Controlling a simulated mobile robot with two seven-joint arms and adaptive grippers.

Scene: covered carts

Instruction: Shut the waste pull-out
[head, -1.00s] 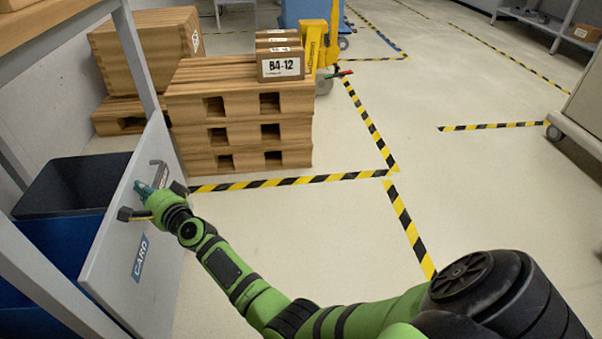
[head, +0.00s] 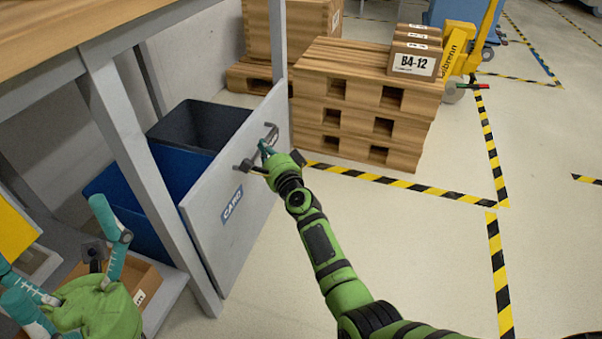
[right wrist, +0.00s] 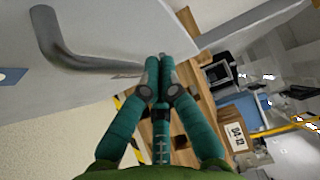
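The waste pull-out stands out from under the workbench. Its grey front panel (head: 228,215) bears a blue CARD label and a bar handle (head: 245,164). Behind the panel are a black bin (head: 200,125) and a blue bin (head: 120,190). My right gripper (head: 263,147) is at the handle. In the right wrist view its teal fingers (right wrist: 160,68) are together at the tips, and the handle bar (right wrist: 80,58) runs up to them from the left. No bar shows between the fingers. My left gripper (head: 52,238) is open and empty at the lower left.
The wooden workbench (head: 75,30) has a grey leg (head: 150,185) beside the bins. A cardboard box (head: 145,290) sits on a low shelf near my left gripper. Stacked pallets (head: 350,90) stand beyond the panel. Floor to the right, with striped tape, is clear.

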